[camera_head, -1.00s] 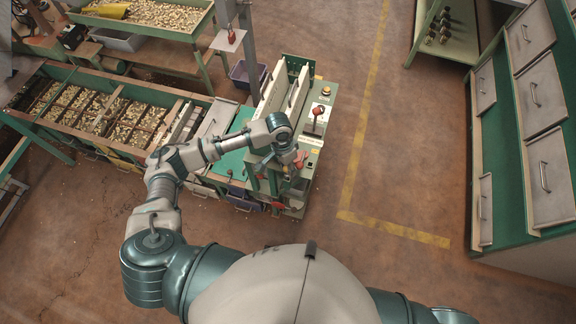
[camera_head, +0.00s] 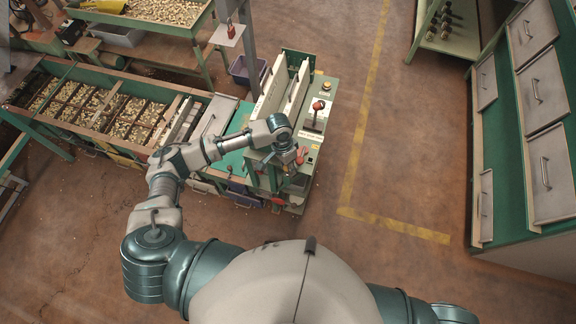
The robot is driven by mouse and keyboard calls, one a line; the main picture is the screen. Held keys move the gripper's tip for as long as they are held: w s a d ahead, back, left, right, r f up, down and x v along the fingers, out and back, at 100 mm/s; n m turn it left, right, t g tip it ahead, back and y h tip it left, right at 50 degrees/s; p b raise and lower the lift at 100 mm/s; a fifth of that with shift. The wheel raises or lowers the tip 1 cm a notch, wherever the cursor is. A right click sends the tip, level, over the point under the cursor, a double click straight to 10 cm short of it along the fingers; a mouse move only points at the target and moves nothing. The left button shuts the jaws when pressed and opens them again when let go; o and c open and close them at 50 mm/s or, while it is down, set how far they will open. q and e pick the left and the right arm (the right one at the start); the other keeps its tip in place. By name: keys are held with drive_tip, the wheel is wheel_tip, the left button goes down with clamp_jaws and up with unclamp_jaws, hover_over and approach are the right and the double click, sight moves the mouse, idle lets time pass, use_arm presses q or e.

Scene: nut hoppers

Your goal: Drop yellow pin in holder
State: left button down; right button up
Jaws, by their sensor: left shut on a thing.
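My left arm reaches in from the left to the green and white machine (camera_head: 318,115). My left gripper (camera_head: 291,161) is at the machine's near side, beside red parts. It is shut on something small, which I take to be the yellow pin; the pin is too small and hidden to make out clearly. I cannot tell the holder apart from the machine's small parts there. My right gripper is out of view; only a piece of my right arm shows at the bottom right.
A red-knobbed lever (camera_head: 317,108) stands on the machine near the gripper. Hoppers of nuts (camera_head: 95,108) run along the left. A green cabinet with grey drawers (camera_head: 540,90) stands at the right. The floor (camera_head: 400,150) between is clear.

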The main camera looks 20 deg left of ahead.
use_arm(q)
drive_tip(key=c, duration=0.8)
unclamp_jaws()
drive_tip(key=shift+o, duration=0.2)
wheel_tip(320, 180, up, 12)
drive_tip(key=w+a, duration=0.1)
drive_tip(key=a, duration=0.1)
drive_tip(key=shift+w+f, duration=0.2)
drive_tip(key=shift+w, duration=0.05)
wheel_tip(320, 180, up, 9)
drive_tip(key=w+a+p, duration=0.1)
drive_tip(key=p, duration=0.8)
drive_tip(key=shift+a, duration=0.2)
drive_tip(key=shift+f, duration=0.15)
